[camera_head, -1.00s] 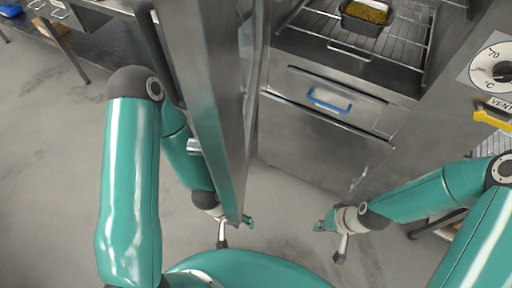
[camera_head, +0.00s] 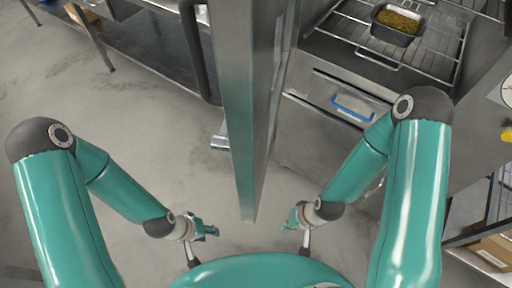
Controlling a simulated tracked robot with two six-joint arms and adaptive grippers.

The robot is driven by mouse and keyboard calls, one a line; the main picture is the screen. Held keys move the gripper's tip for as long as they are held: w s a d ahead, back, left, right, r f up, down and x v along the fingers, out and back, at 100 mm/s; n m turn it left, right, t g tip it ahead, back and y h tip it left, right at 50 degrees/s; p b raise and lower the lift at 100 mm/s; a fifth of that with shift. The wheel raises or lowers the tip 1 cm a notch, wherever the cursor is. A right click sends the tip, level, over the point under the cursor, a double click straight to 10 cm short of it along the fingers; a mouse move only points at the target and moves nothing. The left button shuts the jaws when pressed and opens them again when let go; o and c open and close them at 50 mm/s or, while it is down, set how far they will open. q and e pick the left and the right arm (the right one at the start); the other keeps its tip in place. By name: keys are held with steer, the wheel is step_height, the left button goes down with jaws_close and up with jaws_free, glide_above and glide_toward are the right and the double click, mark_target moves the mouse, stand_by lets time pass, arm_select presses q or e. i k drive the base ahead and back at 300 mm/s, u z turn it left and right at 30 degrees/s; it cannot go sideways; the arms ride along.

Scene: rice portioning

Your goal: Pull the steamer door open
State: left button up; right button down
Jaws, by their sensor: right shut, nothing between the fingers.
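The steamer door (camera_head: 243,110) is a tall metal panel, seen nearly edge-on in the middle of the head view. It stands swung out from the steamer (camera_head: 325,150), whose interior shows to its right. A dark bar handle (camera_head: 196,55) is on the door's left face, with a small metal piece (camera_head: 220,138) lower down. My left gripper (camera_head: 200,240) is low, left of the door and apart from it; its finger gap is unclear. My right gripper (camera_head: 298,232) is shut and empty, low and right of the door's lower end.
A pan of yellowish grain (camera_head: 398,24) sits on a wire rack (camera_head: 350,30) in the steamer. Below is a drawer with a blue handle (camera_head: 352,108). A metal table (camera_head: 150,45) stands at the back left. A cardboard box (camera_head: 492,250) is at the lower right. Floor is clear at left.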

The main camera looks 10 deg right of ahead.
mark_target(242, 32)
steer(key=u, duration=0.2)
steer(key=k, duration=0.85)
steer(key=z, duration=0.15)
steer(key=i, duration=0.45)
steer(key=z, duration=0.2)
